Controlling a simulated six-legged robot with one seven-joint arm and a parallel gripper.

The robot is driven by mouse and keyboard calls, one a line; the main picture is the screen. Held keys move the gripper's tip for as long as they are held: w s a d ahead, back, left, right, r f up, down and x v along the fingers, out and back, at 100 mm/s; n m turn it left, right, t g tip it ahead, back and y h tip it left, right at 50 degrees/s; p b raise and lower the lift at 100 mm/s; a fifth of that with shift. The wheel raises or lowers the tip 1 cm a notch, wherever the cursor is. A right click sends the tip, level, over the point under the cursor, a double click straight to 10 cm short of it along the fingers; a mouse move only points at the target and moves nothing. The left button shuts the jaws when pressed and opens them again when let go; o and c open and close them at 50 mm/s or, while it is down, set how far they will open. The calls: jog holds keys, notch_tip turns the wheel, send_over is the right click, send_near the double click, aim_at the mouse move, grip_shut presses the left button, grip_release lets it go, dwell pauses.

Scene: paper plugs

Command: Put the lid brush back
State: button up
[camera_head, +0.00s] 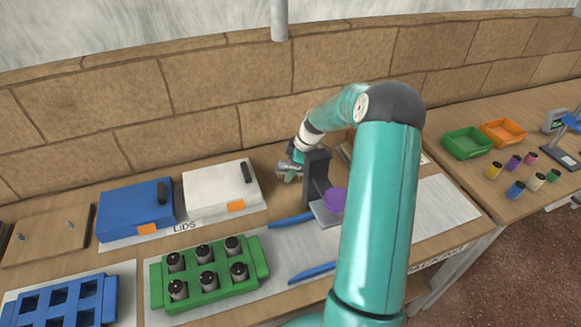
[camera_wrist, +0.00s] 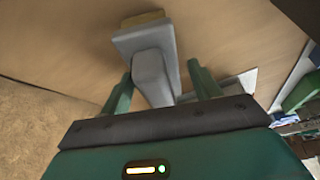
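The brush (camera_wrist: 154,75) has a grey handle and a wider grey head with a tan edge; it is seen close up in the wrist view. My gripper (camera_wrist: 160,78) has its two green fingers on either side of the handle, with a clear gap at the right finger. Contact at the left finger cannot be told. In the head view my gripper (camera_head: 290,172) is low at the back of the bench, just left of a dark upright stand (camera_head: 316,175). The brush is not clearly told apart there.
A white lid box (camera_head: 215,190) and a blue one (camera_head: 130,212) stand left of my gripper. A purple disc (camera_head: 335,199) is by the stand. A green rack (camera_head: 207,297) holds several dark plugs in front. The stone wall (camera_head: 205,105) is close behind.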

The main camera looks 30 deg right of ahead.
jog(key=v, duration=1.1)
jog(key=shift+d+r, duration=0.1)
jog(key=shift+r, duration=0.3)
jog(key=shift+s+r, duration=0.1)
jog(key=shift+r, duration=0.2)
jog(key=s+a+r+m+h, duration=0.2)
jog(key=s+a+r, duration=0.3)
jog(key=a, duration=0.4)
jog(key=s+a+r+m+h, duration=0.1)
jog(key=s+a+r+m, duration=0.1)
jog(key=a+r, duration=0.6)
jog(key=s+a+r+m+t, duration=0.1)
jog(key=s+a+m, duration=0.2)
jog(key=s+a, duration=0.3)
jog(key=s+a+r+m+t, duration=0.1)
jog(key=s+a+m, duration=0.2)
jog(key=s+a, duration=0.4)
jog(key=shift+s+a+r+m+t+h, duration=0.3)
jog(key=shift+s+t, duration=0.1)
jog(key=shift+s, duration=2.45)
